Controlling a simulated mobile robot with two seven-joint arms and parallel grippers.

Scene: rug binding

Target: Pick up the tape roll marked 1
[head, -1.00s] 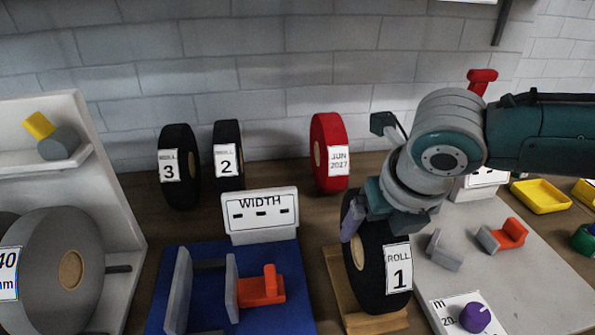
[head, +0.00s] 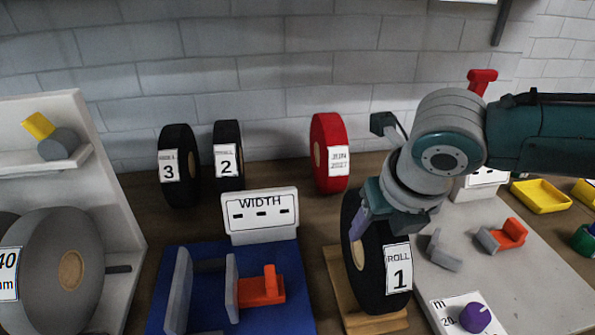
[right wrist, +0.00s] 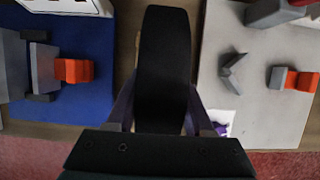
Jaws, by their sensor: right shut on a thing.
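The tape roll marked 1 (head: 372,262) is a black roll with a white "ROLL 1" label, standing upright on a wooden stand (head: 372,322). My right gripper (head: 368,222) is shut on the roll from above, with a finger on its left face. In the right wrist view the black roll (right wrist: 163,70) sits between the two fingers of my right gripper (right wrist: 160,112). The far finger is hidden behind the roll in the head view. My left gripper is not in view.
Rolls 3 (head: 180,190) and 2 (head: 228,185) and a red roll (head: 322,150) stand behind. A blue width fixture (head: 175,325) is to the left. A grey board (head: 530,290) with orange clamp (head: 511,233) and purple knob (head: 474,317) is to the right.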

